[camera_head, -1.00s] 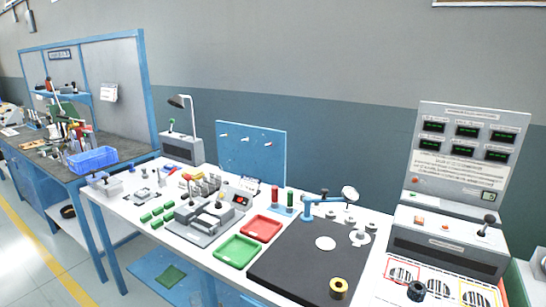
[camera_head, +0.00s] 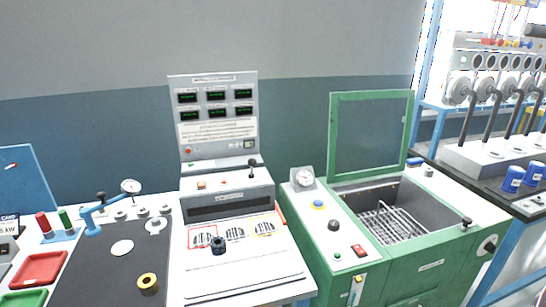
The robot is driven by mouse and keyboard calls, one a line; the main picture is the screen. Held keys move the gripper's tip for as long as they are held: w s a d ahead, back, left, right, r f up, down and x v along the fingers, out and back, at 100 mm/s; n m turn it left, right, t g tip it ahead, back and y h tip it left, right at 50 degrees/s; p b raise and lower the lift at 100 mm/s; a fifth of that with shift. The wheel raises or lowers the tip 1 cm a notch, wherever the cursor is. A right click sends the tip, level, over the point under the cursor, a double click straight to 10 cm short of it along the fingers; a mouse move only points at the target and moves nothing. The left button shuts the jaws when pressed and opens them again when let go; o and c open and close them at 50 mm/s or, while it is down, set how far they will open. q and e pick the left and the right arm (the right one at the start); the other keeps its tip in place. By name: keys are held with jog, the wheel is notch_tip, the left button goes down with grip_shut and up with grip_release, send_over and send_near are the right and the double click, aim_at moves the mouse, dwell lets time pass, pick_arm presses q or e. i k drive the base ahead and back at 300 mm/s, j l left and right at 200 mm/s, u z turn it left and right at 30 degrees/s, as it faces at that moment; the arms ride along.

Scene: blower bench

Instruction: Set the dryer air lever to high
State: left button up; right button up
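No lever in view carries a label I can read as the dryer air lever. A green cabinet (camera_head: 400,274) with a raised window lid (camera_head: 370,135) and a wire rack (camera_head: 392,222) inside stands right of centre. A black-knobbed lever (camera_head: 467,222) is at its right front rim, and a small yellow-topped handle (camera_head: 357,281) is on its front left. A grey console (camera_head: 228,206) to its left has a black ball-topped lever (camera_head: 253,164) standing about upright. I cannot tell which one is the dryer air lever. Neither of my grippers is in view.
Several green readouts fill the console's upright panel (camera_head: 215,140). A black knob-like piece (camera_head: 218,246) sits by its vents. A black mat (camera_head: 110,270) and red tray (camera_head: 40,268) lie left. A bench with blue cups (camera_head: 513,178) and hoses stands right.

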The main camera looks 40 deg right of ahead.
aim_at(251, 162)
jog(key=z, duration=1)
